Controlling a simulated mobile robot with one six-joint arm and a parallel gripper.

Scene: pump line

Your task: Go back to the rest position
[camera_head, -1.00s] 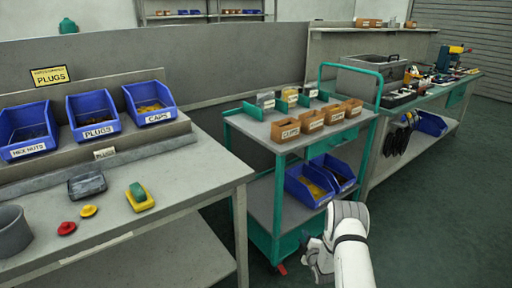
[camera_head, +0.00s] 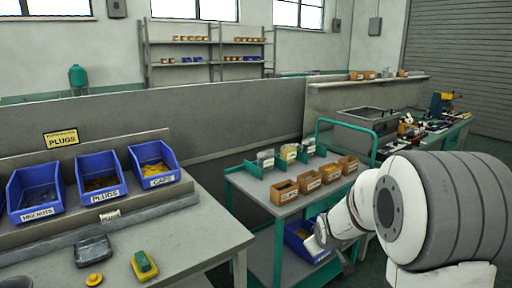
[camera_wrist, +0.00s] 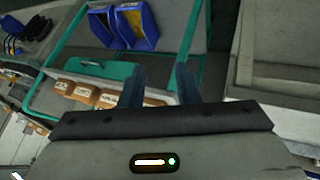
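My gripper (camera_wrist: 160,84) shows in the wrist view with its two dark fingers apart and nothing seen between them. It points toward the teal cart, which shows beyond the fingers with its orange bins (camera_wrist: 85,92) and a blue bin (camera_wrist: 137,25). In the head view my white and grey arm fills the lower right, in front of the teal cart (camera_head: 246,184). The fingers cannot be made out clearly there.
The left workbench (camera_head: 190,232) holds blue bins (camera_head: 97,178), a dark tray (camera_head: 93,251), a green and yellow part (camera_head: 144,265) and a yellow knob (camera_head: 94,280). Another bench with a grey box (camera_head: 368,122) stands at back right. A low grey partition (camera_head: 230,115) runs behind.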

